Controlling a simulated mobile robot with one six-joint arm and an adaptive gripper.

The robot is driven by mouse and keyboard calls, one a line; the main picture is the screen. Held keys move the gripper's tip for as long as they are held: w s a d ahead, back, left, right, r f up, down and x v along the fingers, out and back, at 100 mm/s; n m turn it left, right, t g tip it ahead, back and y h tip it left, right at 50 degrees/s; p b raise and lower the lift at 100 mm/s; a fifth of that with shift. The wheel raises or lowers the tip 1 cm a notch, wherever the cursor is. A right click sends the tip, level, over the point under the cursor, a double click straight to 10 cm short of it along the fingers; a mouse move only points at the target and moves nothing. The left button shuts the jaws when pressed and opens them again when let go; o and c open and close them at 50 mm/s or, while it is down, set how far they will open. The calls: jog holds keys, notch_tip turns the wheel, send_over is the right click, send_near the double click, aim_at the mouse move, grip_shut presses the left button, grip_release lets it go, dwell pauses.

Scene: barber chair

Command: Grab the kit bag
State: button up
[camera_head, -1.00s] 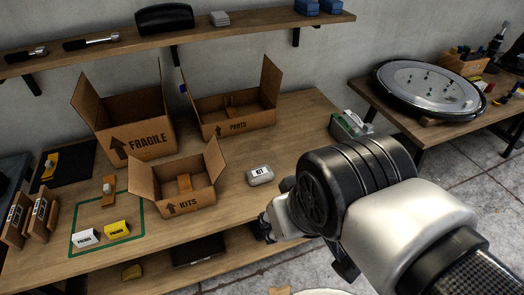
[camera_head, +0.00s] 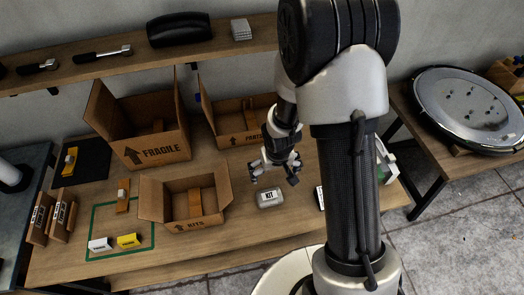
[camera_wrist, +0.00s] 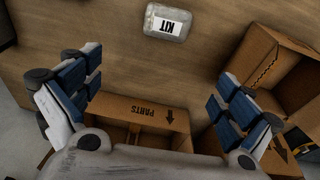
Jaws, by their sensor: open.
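The kit bag (camera_head: 270,198) is a small pale grey, rounded pack with a white KIT label. It lies on the wooden workbench, right of the KITS box. It also shows at the top middle of the wrist view (camera_wrist: 168,22). My gripper (camera_head: 275,178) is open and empty. In the head view it hangs just behind and above the kit bag, apart from it. In the wrist view its two blue-padded fingers (camera_wrist: 158,98) are spread wide, and the bag lies beyond them.
An open KITS box (camera_head: 168,214) stands left of the bag. Open PARTS (camera_head: 222,130) and FRAGILE (camera_head: 120,140) boxes stand behind. A dark item with a white face (camera_head: 320,198) is right of the bag, partly hidden by my arm. Bench (camera_head: 240,222) in front of the bag is clear.

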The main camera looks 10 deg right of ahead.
notch_tip(320, 180, down, 4)
jog(key=p, duration=0.1)
jog(key=b, duration=0.9)
send_over(270, 195)
jog(key=s, duration=0.1)
jog(key=f, duration=1.1)
jog(key=shift+s+a+f, duration=0.1)
jog(key=shift+a+f, duration=0.1)
jog(key=shift+f, duration=0.15)
jog(key=f+b, duration=0.1)
jog(key=f, duration=0.1)
jog(key=f+b, duration=0.1)
jog(key=f, duration=0.1)
jog(key=w+f+b, duration=0.1)
jog(key=f+b, duration=0.1)
jog(key=shift+d, duration=0.1)
jog(key=shift+r, duration=0.15)
jog(key=c, duration=1)
jog(key=shift+c, duration=0.2)
